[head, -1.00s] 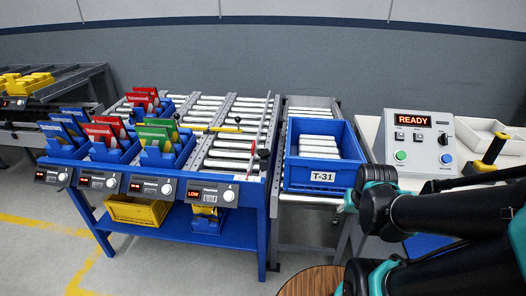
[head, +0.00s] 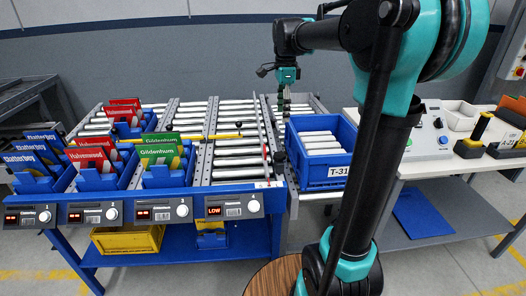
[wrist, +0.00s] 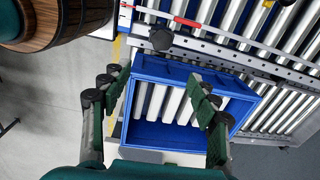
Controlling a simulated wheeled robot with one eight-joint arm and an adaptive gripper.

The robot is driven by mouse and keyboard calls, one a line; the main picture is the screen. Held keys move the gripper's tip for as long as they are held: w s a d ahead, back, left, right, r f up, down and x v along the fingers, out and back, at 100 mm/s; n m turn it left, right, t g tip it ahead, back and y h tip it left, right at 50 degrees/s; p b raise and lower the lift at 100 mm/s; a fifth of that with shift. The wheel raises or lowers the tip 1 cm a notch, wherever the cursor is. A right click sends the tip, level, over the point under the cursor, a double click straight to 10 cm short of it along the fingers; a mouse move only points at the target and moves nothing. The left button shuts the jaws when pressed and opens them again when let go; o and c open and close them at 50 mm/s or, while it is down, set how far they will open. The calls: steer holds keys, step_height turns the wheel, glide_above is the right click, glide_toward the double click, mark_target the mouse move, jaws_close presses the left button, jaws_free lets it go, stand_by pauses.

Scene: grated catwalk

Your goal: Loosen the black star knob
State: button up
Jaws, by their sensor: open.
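A black star knob (wrist: 161,39) shows in the wrist view at the upper left of the picture, by the end of the grey slotted rail. In the head view a dark knob (head: 280,157) sits at the near end of that rail, left of the blue tote; its lobes are too small to make out. My gripper (head: 286,104) hangs pointing down, above and behind the knob, near the far left corner of the tote. In the wrist view my gripper (wrist: 158,87) has its fingers spread wide with nothing between them. The knob lies beyond the fingertips, apart from them.
The blue tote (head: 320,176), marked T-31, stands on rollers beside the rail. Blue bins with coloured cards (head: 165,172) fill the left of the roller rack. A control box (head: 425,132) stands on the right table. A wooden barrel (wrist: 68,20) shows in the wrist view.

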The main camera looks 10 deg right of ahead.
glide_toward(279, 154)
step_height(279, 154, down, 8)
steer(key=shift+s+f, duration=0.15)
steer(key=shift+f, duration=0.05)
stand_by(0.5)
steer(key=c, duration=1.2)
